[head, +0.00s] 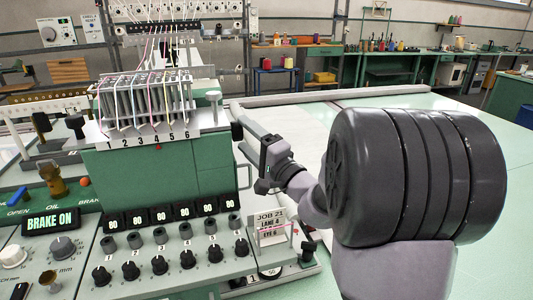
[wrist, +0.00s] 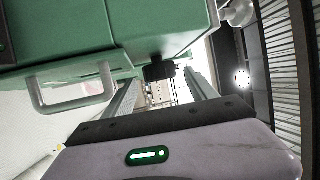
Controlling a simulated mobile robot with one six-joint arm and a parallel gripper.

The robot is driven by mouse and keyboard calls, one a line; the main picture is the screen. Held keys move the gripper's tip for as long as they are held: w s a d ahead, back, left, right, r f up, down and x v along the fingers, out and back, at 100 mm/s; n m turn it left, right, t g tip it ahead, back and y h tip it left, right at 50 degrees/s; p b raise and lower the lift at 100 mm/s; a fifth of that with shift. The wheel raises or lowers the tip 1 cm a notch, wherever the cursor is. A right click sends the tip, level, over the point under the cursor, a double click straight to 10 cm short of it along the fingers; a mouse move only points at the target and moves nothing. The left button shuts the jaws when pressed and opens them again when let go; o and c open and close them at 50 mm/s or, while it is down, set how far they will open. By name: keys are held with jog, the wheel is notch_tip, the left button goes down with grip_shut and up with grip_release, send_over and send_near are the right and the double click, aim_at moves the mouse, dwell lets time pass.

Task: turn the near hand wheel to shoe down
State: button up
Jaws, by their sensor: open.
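A small black ribbed knob (head: 237,131), which looks like the near hand wheel, sits on the right side of the green machine head (head: 160,178). In the wrist view the black wheel (wrist: 159,70) shows against the green housing, between the lines of my two fingers. My gripper (head: 236,126) is open and empty, its pale fingers apart on either side of the wheel. I cannot tell whether either finger touches it. Whether the wheel's marking reads shoe down cannot be seen. In the wrist view my gripper (wrist: 162,80) has clear gaps beside the wheel.
A grey bar handle (wrist: 72,106) sticks out of the housing beside my left finger. A display (head: 52,221) reads BRAKE ON. The pale bed lies to the right.

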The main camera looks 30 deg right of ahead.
jog(key=v, duration=1.6)
